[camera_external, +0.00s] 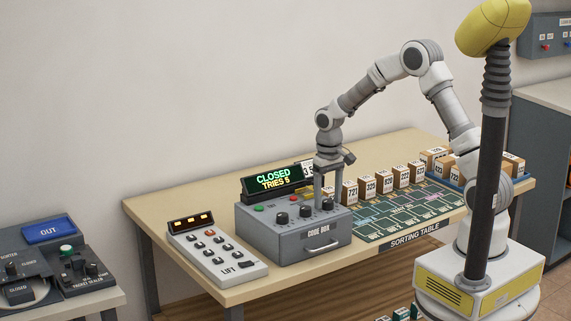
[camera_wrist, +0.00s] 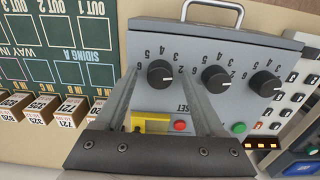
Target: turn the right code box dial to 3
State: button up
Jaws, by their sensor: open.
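The grey code box (camera_external: 290,240) stands on the sorting table with three black dials on its sloped top. Its screen (camera_external: 272,180) reads CLOSED, TRIES 5. The right dial (camera_external: 327,204) is below my gripper (camera_external: 329,200). In the wrist view, turned about, this dial (camera_wrist: 161,74) is the leftmost, ringed by printed numbers. My gripper (camera_wrist: 160,70) is open, with one fingertip on each side of it; I cannot tell whether they touch it. I cannot read its setting surely. The middle dial (camera_wrist: 215,79) and left dial (camera_wrist: 264,83) sit beside it.
A red button (camera_wrist: 180,126), a green button (camera_wrist: 239,128) and a yellow piece (camera_wrist: 152,123) are near the dials. A keypad labelled LIFT (camera_external: 216,255) stands left of the box. Numbered parcels (camera_external: 385,182) and a green sorting mat (camera_external: 408,218) lie to the right.

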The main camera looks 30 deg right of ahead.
jog(key=shift+f, duration=0.2)
jog(key=shift+c, duration=0.2)
grip_shut()
jog(key=shift+n, duration=0.4)
jog(key=n, duration=0.3)
jog(key=shift+n, duration=2)
